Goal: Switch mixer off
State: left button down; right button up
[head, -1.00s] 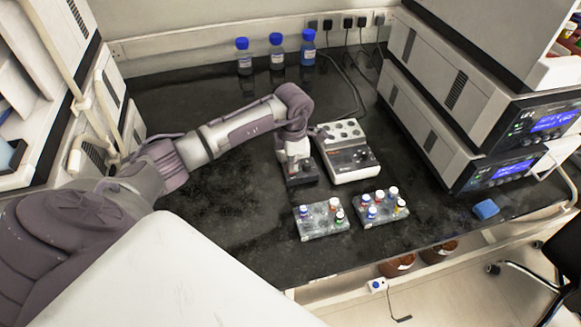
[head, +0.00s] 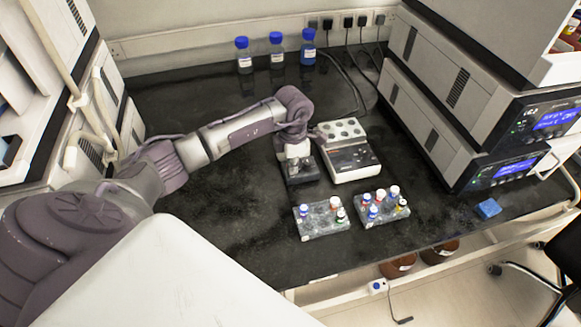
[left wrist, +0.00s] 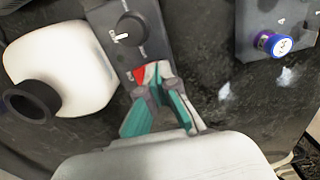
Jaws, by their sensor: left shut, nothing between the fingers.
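The mixer (head: 304,172) stands on the dark bench under my left wrist in the head view, which hides much of it. In the left wrist view its grey front panel (left wrist: 118,17) carries a black knob (left wrist: 130,29) with a white mark and a red switch (left wrist: 139,75). A white body with a black round cup (left wrist: 32,101) shows at left, apparently the mixer's top. My left gripper (left wrist: 155,72) is shut and empty. Its fingertips are right beside the red switch and partly cover it; I cannot tell if they touch it. My right gripper is not in view.
A white-topped block device (head: 345,165) stands close to the right of the mixer. Two vial racks (head: 322,228) (head: 385,215) are in front. Blue-capped bottles (head: 276,60) stand at the back, and stacked instruments (head: 430,125) at right. The bench left of the mixer is clear.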

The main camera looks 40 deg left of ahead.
pick_arm(q)
jog(key=shift+r+p, duration=1.75)
jog(key=shift+r, duration=0.75)
jog(key=shift+f, duration=0.1)
